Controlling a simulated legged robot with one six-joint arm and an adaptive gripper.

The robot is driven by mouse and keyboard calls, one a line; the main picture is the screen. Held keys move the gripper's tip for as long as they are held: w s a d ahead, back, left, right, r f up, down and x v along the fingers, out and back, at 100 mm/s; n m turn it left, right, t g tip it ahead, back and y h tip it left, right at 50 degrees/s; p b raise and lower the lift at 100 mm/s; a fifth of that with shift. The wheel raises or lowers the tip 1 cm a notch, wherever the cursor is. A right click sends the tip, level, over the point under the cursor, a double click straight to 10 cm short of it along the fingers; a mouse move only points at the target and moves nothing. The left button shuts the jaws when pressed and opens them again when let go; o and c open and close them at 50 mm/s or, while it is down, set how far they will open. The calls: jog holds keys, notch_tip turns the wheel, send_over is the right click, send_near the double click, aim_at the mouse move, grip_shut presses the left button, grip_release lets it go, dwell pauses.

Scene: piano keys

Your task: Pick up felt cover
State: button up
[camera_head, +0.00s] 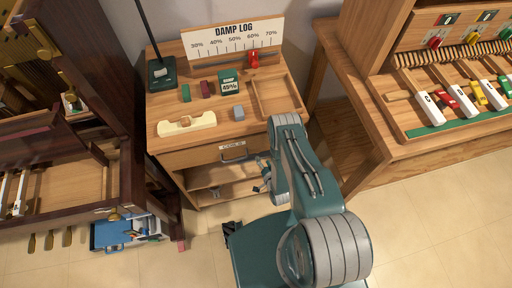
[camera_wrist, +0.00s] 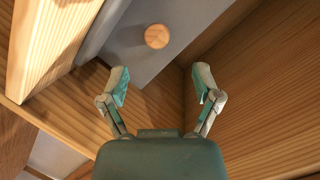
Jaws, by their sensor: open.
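I cannot pick out a felt cover for certain in either view. My gripper (camera_wrist: 160,85) is open and empty in the wrist view, its two pale green-tipped fingers spread apart. Beyond the fingertips is a round wooden knob (camera_wrist: 157,36) on a grey surface, with wooden boards around it. The gripper does not touch the knob. In the head view my gripper (camera_head: 262,187) is in front of the open shelf space of the wooden cabinet (camera_head: 173,158), below its labelled drawer (camera_head: 233,151). My arm hides part of the cabinet's right side.
On the cabinet top are a damp log board (camera_head: 235,38), a cream holder (camera_head: 187,124), several small blocks and an empty tray (camera_head: 282,97). A piano with coloured keys (camera_head: 470,97) stands right, a dark cabinet (camera_head: 120,165) left. A blue toolbox (camera_head: 112,234) stands on the floor.

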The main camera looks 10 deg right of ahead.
jog(key=shift+f+x, duration=0.1)
jog(key=shift+x, duration=1.4)
jog(key=shift+f+x, duration=0.15)
jog(key=shift+x, duration=1.4)
grip_shut()
